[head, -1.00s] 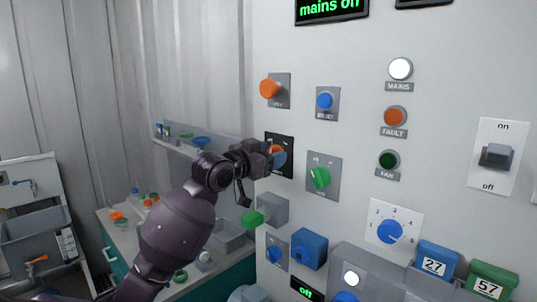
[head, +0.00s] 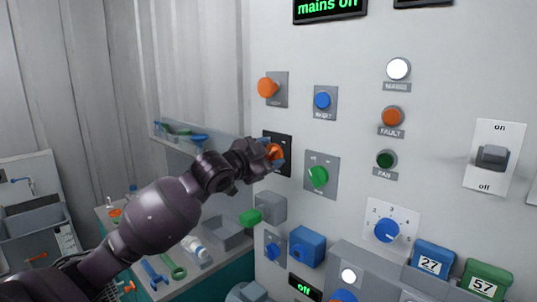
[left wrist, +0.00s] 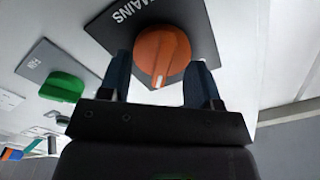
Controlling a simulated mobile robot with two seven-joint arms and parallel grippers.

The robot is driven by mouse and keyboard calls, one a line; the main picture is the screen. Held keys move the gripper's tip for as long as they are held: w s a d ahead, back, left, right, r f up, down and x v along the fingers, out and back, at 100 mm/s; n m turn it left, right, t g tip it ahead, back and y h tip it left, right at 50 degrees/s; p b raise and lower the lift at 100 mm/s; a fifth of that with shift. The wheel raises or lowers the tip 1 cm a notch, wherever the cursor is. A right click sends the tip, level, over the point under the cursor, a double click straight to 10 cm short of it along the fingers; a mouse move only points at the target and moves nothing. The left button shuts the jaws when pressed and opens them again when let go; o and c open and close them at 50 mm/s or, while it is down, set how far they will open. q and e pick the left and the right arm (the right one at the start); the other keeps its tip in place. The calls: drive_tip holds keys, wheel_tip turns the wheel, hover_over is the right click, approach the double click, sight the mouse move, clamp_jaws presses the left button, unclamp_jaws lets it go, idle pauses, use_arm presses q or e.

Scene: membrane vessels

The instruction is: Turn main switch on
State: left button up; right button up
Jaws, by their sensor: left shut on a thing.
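The main switch is an orange rotary knob (head: 276,152) on a black plate (head: 285,142) on the white wall panel. The left wrist view shows the knob (left wrist: 161,55) close up, with the word MAINS on its plate (left wrist: 118,28) and a white pointer mark at the knob's lower edge. My left gripper (head: 266,154) is at the knob and partly covers it in the head view. Its dark fingers (left wrist: 160,78) are on both sides of the knob, shut on it. My right gripper is not in view.
The white MAINS lamp (head: 397,69) is lit. A green display (head: 330,9) starts with "mains". An orange knob (head: 268,87), a blue button (head: 323,100) and a green knob (head: 318,177) surround the switch.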

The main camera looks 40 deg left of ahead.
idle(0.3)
use_arm(q)
drive_tip(key=o, duration=0.8)
drive_tip(key=shift+o, duration=0.2)
drive_tip(key=s+b, duration=0.2)
drive_tip(key=s, duration=0.8)
drive_tip(key=shift+s+a, duration=0.4)
